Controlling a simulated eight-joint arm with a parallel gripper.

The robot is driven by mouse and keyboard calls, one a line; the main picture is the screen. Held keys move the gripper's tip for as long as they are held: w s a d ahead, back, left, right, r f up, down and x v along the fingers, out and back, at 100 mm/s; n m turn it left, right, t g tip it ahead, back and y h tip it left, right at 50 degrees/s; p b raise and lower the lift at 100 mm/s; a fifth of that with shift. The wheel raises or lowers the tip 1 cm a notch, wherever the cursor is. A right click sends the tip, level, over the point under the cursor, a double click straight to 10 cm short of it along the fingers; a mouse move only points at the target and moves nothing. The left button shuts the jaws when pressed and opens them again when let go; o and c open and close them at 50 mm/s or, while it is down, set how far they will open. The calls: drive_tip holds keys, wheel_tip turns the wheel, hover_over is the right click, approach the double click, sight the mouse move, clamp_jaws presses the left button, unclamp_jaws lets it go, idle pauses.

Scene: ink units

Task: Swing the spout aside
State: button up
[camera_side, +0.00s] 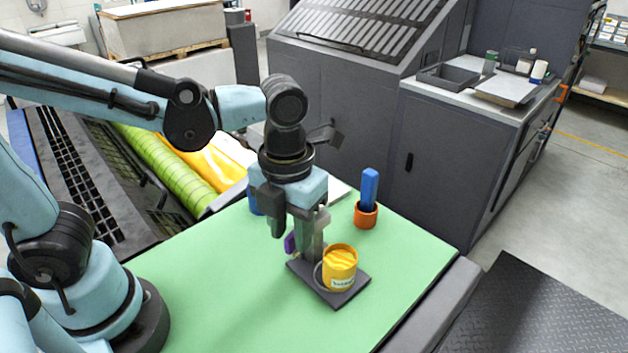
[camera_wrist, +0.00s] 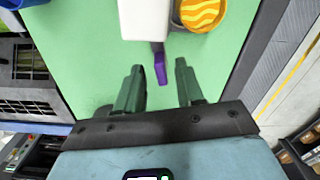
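A purple spout (camera_wrist: 160,66) sticks out from a pale grey upright block (camera_wrist: 146,20) in the wrist view. In the side view only a bit of the purple spout (camera_side: 291,243) shows low beside the grey block (camera_side: 311,240). The block and a yellow ink tin (camera_side: 340,268) stand on a dark base plate (camera_side: 345,296). My gripper (camera_side: 298,224) is above and beside the block, pointing down. In the wrist view its two fingers are apart, with the spout's end showing between their tips. I cannot tell whether either finger touches it.
A blue-handled tool (camera_side: 369,188) stands in an orange cup (camera_side: 366,216) behind the tin. A blue item (camera_side: 255,203) is partly hidden behind my gripper. The green table top (camera_side: 220,290) is clear in front and to the left.

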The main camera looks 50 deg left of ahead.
sight(291, 234)
drive_tip(key=shift+r, duration=0.15)
wheel_tip(291, 234, up, 12)
idle(0.6)
drive_tip(key=w+a+f+n+t, duration=0.1)
drive_tip(key=a+f+n+t, duration=0.2)
drive_tip(key=n, duration=1.3)
drive_tip(key=w+a+f+n+t, duration=0.1)
drive_tip(key=a+f+n+t, duration=0.3)
drive_tip(key=a+n, duration=0.5)
wheel_tip(291, 234, down, 3)
drive_tip(key=n, duration=0.8)
drive_tip(key=shift+w, duration=0.3)
